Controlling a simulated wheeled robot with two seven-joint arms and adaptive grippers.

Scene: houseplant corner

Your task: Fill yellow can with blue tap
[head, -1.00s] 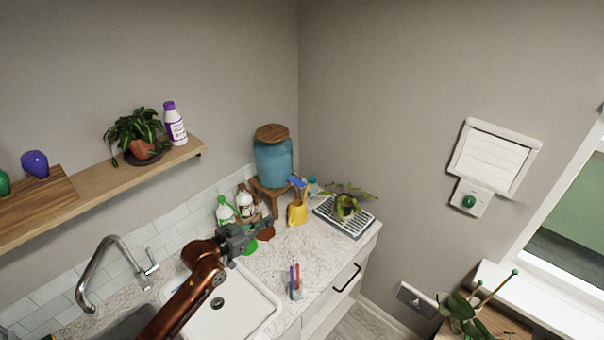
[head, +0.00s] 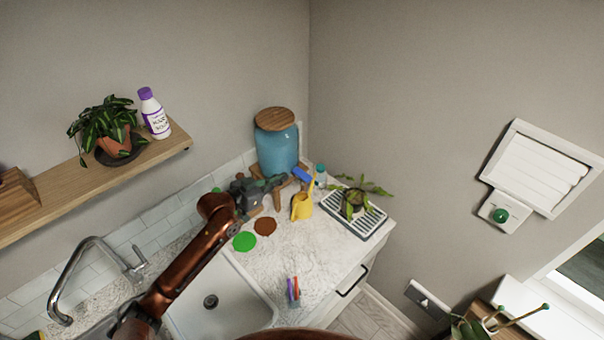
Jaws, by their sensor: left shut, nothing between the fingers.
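The yellow can (head: 301,209) stands upright on the counter in front of the wooden stand. The blue tap (head: 303,175) shows just above the can, at the lower right of the blue water jar (head: 277,150) with its wooden lid. My left gripper (head: 284,180) is shut and empty, with its tips just left of the tap, in front of the jar's base. I cannot tell whether it touches the tap. The gripper hides part of the stand and the bottles behind it. No water shows. My right gripper is out of view.
A potted plant (head: 353,203) sits on a drying rack (head: 350,216) right of the can. A green disc (head: 244,241) and a brown disc (head: 265,226) lie on the counter. The white sink (head: 225,310) is below my left arm. The counter's middle is clear.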

